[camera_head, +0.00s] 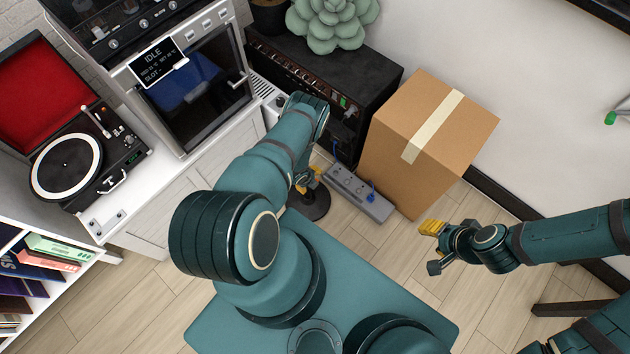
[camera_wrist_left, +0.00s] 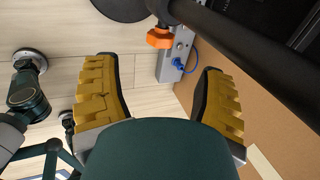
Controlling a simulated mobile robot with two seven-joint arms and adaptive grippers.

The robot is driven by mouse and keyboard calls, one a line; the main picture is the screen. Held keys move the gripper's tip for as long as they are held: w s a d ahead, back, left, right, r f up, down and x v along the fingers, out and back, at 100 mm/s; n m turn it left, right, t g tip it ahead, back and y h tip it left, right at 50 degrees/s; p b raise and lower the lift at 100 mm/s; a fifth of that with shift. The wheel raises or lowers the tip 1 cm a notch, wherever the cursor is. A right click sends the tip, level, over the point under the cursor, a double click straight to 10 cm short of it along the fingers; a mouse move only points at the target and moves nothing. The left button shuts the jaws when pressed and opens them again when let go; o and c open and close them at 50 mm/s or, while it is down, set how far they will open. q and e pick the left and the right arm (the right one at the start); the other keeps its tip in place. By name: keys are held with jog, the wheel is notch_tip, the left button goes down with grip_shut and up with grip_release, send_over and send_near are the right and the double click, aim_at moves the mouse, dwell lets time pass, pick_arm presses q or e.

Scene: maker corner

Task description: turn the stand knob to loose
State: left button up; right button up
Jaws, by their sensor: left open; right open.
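The stand shows in the left wrist view as a thick black pole (camera_wrist_left: 235,40) running from the top middle to the right edge. Its orange knob (camera_wrist_left: 159,38) sits on the pole near the top middle. My left gripper (camera_wrist_left: 160,66) is open, with one yellow finger on each side of the picture; the knob appears beyond the fingertips, between them and not gripped. In the head view my left arm hides most of that gripper and the stand; the round black base (camera_head: 318,207) shows. My right gripper (camera_head: 434,248) is open and empty above the floor at the right.
A grey pedal board (camera_head: 358,194) with a blue plug lies on the floor beside the stand base. A cardboard box (camera_head: 425,140) stands to its right, and a black amplifier (camera_head: 335,78) with a plant (camera_head: 330,22) is behind. A record player (camera_head: 75,160) stands on a white cabinet at the left.

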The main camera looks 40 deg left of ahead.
pick_arm(q)
jog(key=b+x, duration=0.5)
jog(key=x, duration=0.2)
jog(key=shift+b, duration=0.3)
jog(key=shift+b+x, duration=1)
jog(key=shift+x, duration=0.05)
jog(key=c, duration=1.2)
